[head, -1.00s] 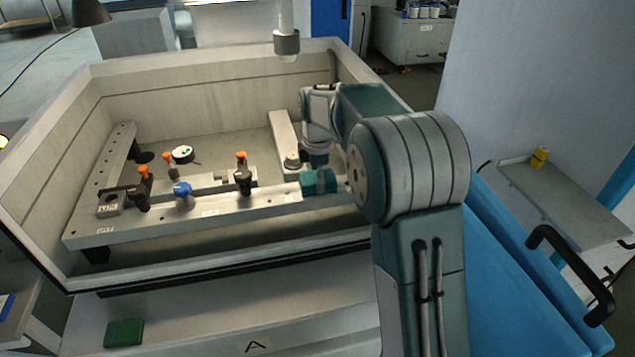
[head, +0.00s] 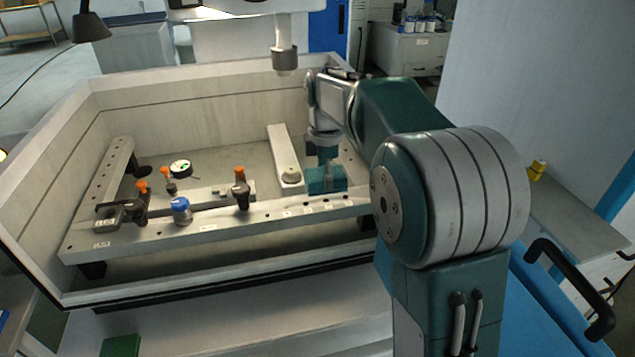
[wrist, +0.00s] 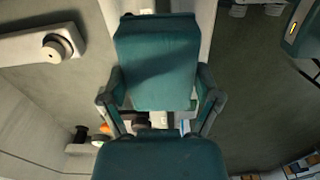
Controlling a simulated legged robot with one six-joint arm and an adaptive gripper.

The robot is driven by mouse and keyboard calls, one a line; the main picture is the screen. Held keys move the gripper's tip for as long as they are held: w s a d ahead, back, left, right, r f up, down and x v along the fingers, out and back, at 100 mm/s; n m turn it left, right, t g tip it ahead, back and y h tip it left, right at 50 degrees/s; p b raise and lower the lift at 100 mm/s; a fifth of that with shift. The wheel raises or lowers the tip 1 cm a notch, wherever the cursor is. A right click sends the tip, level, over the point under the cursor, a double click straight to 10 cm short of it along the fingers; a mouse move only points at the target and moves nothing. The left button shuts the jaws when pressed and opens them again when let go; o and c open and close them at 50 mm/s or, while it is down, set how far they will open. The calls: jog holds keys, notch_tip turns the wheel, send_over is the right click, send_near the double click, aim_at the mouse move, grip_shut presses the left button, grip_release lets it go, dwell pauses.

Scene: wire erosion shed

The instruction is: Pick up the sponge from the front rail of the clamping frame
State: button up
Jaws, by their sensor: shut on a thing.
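The sponge is a teal block (head: 325,180) in the head view, over the right part of the clamping frame's front rail (head: 270,219). My gripper (head: 326,163) is above it with its fingers around it. In the wrist view, the sponge (wrist: 157,50) sits between the two dark fingers of my gripper (wrist: 160,84), which is shut on it. The sponge seems slightly above the rail, with labels on the rail showing below it. The rail runs under the sponge in the wrist view (wrist: 204,20). Part of the sponge's underside is hidden.
Orange-topped clamps (head: 241,188), a blue-topped knob (head: 181,210) and a dial gauge (head: 181,168) stand left of the sponge. A machine head (head: 285,58) hangs above the tank. Tank walls (head: 200,110) surround the frame. A green block (head: 120,346) lies at the lower left.

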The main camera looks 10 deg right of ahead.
jog(key=s+d+r, duration=0.2)
jog(key=s+r, duration=0.2)
jog(key=s, duration=0.5)
jog(key=shift+s+d+r, duration=0.2)
jog(key=shift+d+r, duration=0.05)
jog(key=shift+r, duration=0.15)
